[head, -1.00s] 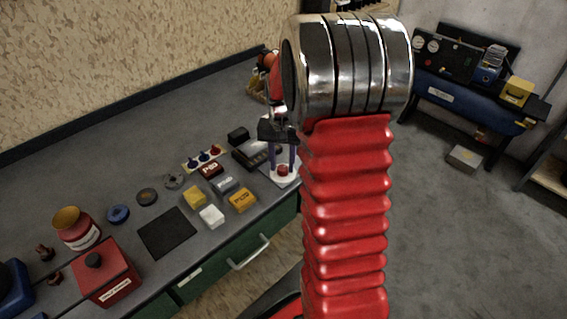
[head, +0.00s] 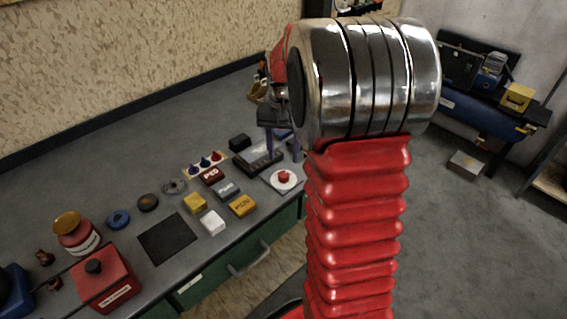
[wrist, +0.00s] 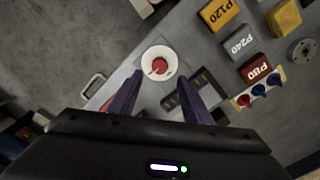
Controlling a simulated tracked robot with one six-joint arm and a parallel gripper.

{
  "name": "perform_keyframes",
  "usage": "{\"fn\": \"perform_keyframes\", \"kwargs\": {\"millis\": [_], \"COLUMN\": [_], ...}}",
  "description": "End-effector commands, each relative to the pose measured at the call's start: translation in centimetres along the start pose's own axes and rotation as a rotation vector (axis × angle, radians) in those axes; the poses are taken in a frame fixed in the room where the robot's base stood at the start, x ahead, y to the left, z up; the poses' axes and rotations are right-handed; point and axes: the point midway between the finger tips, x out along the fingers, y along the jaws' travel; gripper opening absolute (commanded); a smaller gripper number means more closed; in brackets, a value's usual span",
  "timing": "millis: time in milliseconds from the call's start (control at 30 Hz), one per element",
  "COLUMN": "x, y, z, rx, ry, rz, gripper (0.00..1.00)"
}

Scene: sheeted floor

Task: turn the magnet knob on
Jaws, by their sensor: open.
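The magnet knob is a red knob (head: 284,176) on a white round dial, set on a grey plate at the bench's front edge. In the wrist view the red knob (wrist: 159,66) shows clearly, with a pale mark on it. My gripper (wrist: 162,75) is open and empty. Its two purple-blue fingers point toward the dial, one to each side of it in the picture, and do not touch the knob. In the head view my gripper (head: 282,147) hangs above and behind the knob, partly hidden by my arm.
A black slotted holder (head: 260,160) stands beside the plate, partly behind a finger in the wrist view. Labelled blocks, including the orange P120 block (wrist: 221,14), lie nearby. Red and blue cones (head: 205,162) stand behind. A drawer handle (head: 249,260) juts from the bench front.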

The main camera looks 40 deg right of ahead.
Motion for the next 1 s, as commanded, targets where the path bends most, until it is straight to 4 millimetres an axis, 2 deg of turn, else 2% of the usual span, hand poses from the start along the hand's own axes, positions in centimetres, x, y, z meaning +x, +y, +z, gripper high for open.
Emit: {"fn": "perform_keyframes", "kwargs": {"millis": [200, 400, 1000], "x": [-3.9, -6.0, -6.5], "y": [0.0, 0.0, 0.0], "z": [-0.1, 0.0, 0.0], "rx": [0.000, 0.000, 0.000], "ry": [0.003, 0.001, 0.000], "rz": [-0.001, 0.000, 0.000], "gripper": [0.45, 0.45, 0.45]}}
